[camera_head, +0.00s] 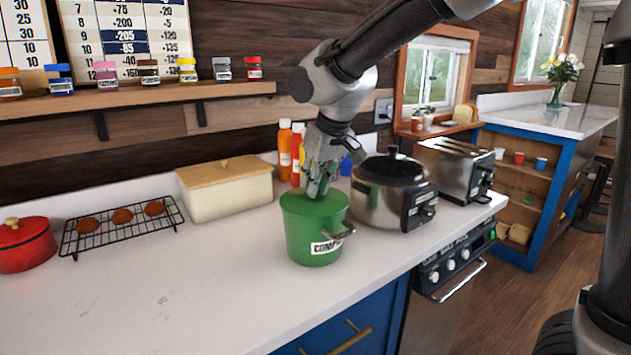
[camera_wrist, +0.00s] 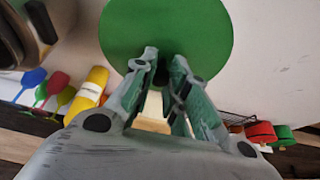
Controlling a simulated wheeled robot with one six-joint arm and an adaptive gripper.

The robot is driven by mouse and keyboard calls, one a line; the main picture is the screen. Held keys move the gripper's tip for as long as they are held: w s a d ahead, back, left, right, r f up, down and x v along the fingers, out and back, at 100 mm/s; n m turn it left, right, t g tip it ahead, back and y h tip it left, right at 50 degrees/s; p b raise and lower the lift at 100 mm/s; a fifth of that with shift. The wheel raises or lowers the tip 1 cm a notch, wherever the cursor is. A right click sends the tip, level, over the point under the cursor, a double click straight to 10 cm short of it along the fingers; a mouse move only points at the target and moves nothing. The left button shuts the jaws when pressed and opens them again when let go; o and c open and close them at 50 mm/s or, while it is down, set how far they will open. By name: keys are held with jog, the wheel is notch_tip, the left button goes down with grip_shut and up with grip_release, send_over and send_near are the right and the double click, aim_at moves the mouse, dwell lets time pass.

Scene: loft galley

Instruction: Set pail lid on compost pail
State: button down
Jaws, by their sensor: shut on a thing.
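The green compost pail (camera_head: 312,238) stands upright on the white counter, with a partly visible white label and a metal handle on its right side. The round green pail lid (camera_head: 296,202) lies at the pail's top and covers its opening; I see no clear gap, but cannot tell if it is fully seated. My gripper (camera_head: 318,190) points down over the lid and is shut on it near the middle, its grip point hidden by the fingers. In the wrist view the lid (camera_wrist: 165,30) is a flat green disc beyond my gripper (camera_wrist: 163,75).
A steel cooker (camera_head: 378,195) stands close right of the pail, with a toaster (camera_head: 458,172) beyond. A cream bread box (camera_head: 228,192), sauce bottles (camera_head: 284,145) and a cooling rack (camera_head: 120,228) are behind and left. A red pot (camera_head: 25,245) is far left. The front counter is clear.

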jog(key=shift+f, duration=0.1)
dwell(0.7)
jog(key=c, duration=0.9)
grip_release()
jog(key=shift+o, duration=0.2)
jog(key=shift+r, duration=3.5)
jog(key=shift+n+g+h, duration=0.3)
jog(key=shift+g+h, duration=0.1)
jog(key=shift+g, duration=0.2)
jog(key=s+d+f, duration=0.1)
jog(key=f, duration=0.1)
jog(key=s+d+f, duration=0.2)
jog(key=shift+s, duration=0.25)
jog(key=s+d+m, duration=0.2)
jog(key=s+d, duration=0.4)
jog(key=d, duration=0.4)
jog(key=s+d+f+m+t+h, duration=0.1)
jog(key=s+d+m, duration=0.2)
jog(key=s+d, duration=0.4)
jog(key=s+d+m, duration=0.2)
jog(key=s+d, duration=0.5)
jog(key=d, duration=0.7)
jog(key=shift+d+f+t+h, duration=0.2)
jog(key=shift+d+t+h, duration=0.1)
jog(key=shift+t+h, duration=0.1)
